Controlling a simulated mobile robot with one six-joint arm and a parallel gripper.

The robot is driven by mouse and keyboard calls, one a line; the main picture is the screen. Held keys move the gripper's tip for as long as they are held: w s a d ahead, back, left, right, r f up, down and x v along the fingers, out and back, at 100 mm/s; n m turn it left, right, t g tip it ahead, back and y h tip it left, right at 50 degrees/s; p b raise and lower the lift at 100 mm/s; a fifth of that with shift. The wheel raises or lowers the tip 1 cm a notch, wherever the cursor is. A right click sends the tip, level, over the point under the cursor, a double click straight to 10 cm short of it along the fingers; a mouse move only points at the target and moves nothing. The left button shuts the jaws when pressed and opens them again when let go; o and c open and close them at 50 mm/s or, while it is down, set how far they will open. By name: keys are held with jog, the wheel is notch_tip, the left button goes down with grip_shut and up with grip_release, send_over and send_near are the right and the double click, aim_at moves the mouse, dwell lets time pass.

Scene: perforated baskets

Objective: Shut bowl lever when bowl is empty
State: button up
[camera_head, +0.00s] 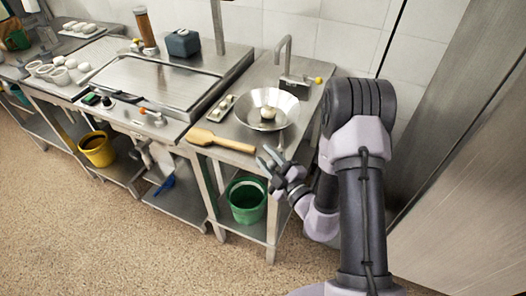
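A shallow metal bowl (286,115) sits on the steel side table (232,133), left of my arm. One small whitish, rounded thing (268,112) lies in the middle of the bowl. Behind the bowl is a steel fixture (295,86) with a bent spout-like pipe (284,46) and a small yellow-tipped handle (318,80) on its right; this may be the lever, but I cannot tell its position. My gripper (263,156) is in front of the table's front edge, below the bowl in the picture.
A wooden paddle (220,141) lies along the table's front edge, near my gripper. A small tray with pale pieces (221,107) is left of the bowl. A green bucket (247,203) stands on the lower shelf. A steel wall or door (470,200) is close on the right.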

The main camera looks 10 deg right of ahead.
grip_shut()
